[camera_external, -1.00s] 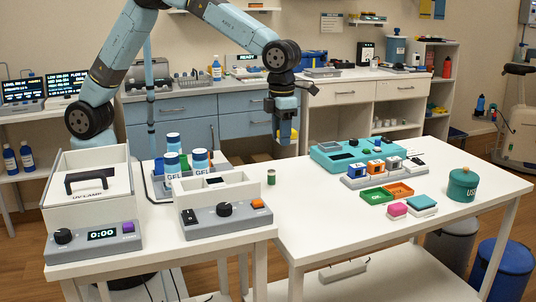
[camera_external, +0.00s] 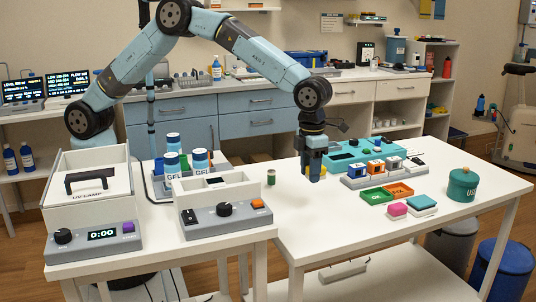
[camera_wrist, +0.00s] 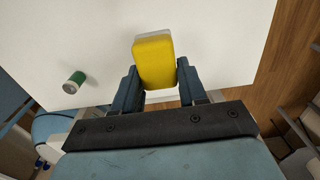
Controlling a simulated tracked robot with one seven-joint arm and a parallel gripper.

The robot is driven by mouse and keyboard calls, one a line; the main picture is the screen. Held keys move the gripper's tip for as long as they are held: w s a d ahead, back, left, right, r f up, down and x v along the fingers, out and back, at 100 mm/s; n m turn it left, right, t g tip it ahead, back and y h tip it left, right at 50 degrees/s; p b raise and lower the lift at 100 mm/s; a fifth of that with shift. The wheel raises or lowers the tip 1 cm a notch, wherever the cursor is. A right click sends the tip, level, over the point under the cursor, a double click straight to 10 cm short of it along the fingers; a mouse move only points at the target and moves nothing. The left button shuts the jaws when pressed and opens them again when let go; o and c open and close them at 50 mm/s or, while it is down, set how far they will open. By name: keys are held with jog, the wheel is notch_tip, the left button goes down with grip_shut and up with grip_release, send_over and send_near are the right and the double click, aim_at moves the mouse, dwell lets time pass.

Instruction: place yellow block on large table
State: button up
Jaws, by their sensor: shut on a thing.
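The yellow block (camera_wrist: 154,62) is between the two fingers of my gripper (camera_wrist: 158,88) in the wrist view, with a pale end at its far side. In the external view my gripper (camera_external: 314,174) points down at the back left part of the large white table (camera_external: 330,235), beside the teal device. I cannot tell whether the block touches the tabletop.
A small green cylinder (camera_external: 271,177) stands left of my gripper. The teal device (camera_external: 352,152), a grey rack of small boxes (camera_external: 360,180), green (camera_external: 377,195) and orange trays, and a teal pot (camera_external: 462,186) stand to the right. The table's front left is clear.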

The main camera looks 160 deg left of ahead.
send_over(326, 212)
notch_tip(326, 212, down, 6)
jog(key=shift+d, duration=0.15)
jog(key=shift+f, duration=1.5)
jog(key=shift+f, duration=0.1)
jog(key=o, duration=1)
jog(key=shift+o, duration=0.2)
notch_tip(326, 212, up, 12)
